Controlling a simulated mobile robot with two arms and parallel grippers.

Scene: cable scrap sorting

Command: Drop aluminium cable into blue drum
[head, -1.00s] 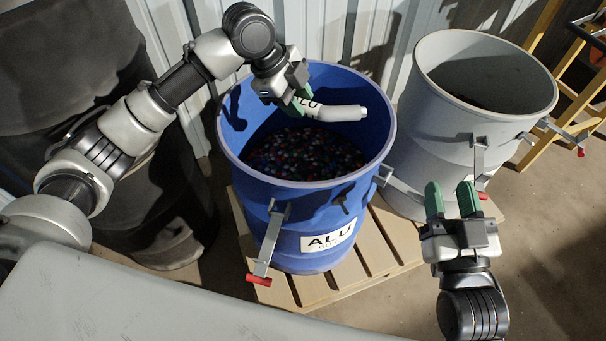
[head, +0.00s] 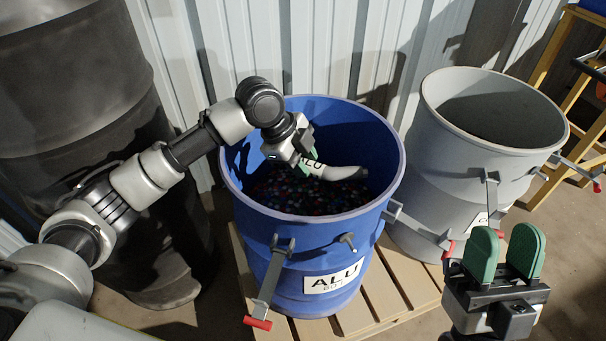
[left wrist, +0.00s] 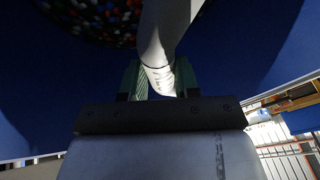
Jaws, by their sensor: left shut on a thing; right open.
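The blue drum (head: 312,240) stands in the middle of the head view with an ALU label on its front. Small coloured pieces cover its bottom. My left gripper (head: 312,165) is shut on the aluminium cable (head: 342,172), a short thick grey-white piece marked ALU. The cable is over the drum's opening, inside the rim's outline. In the left wrist view the cable (left wrist: 157,45) runs between the green fingers, with the coloured pieces beyond it. My right gripper (head: 507,255) is open and empty at the lower right, in front of the grey drum.
A grey drum (head: 440,190) stands to the right of the blue one, and a large black drum (head: 140,200) to the left. Both smaller drums stand on a wooden pallet (head: 385,297). Clamp levers with red ends stick out from the drums. A yellow frame (head: 553,45) is at the far right.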

